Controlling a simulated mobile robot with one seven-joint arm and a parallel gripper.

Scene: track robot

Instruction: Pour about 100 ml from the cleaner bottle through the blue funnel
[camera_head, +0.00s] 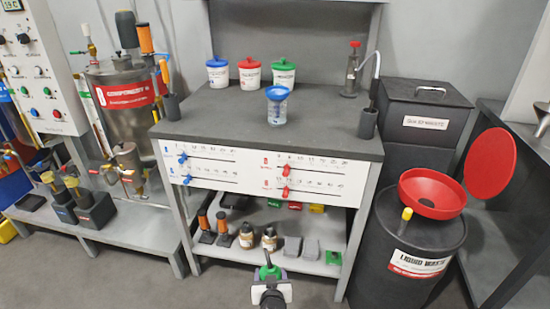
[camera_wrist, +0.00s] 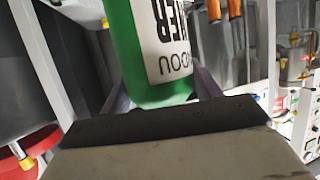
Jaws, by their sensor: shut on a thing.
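The blue funnel (camera_head: 277,93) sits upright on a clear container (camera_head: 277,113) on the dark bench top. My gripper (camera_head: 268,276) is low in front of the bench, well below and nearer than the funnel. It is shut on a green bottle, whose top shows in the head view (camera_head: 269,270). In the wrist view the green cleaner bottle (camera_wrist: 120,50) stands between the fingers of my gripper (camera_wrist: 155,95), with a white label whose visible letters end in "ER". Most of the bottle is hidden in the head view, and its top is out of the wrist view.
Blue, red and green-lidded tubs (camera_head: 249,73) stand at the back of the bench (camera_head: 190,125). A dark stand (camera_head: 369,110) is right of the funnel. Slider panels (camera_head: 230,175) front the bench. A liquid waste drum (camera_head: 415,250) with a red funnel (camera_head: 432,192) stands at right.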

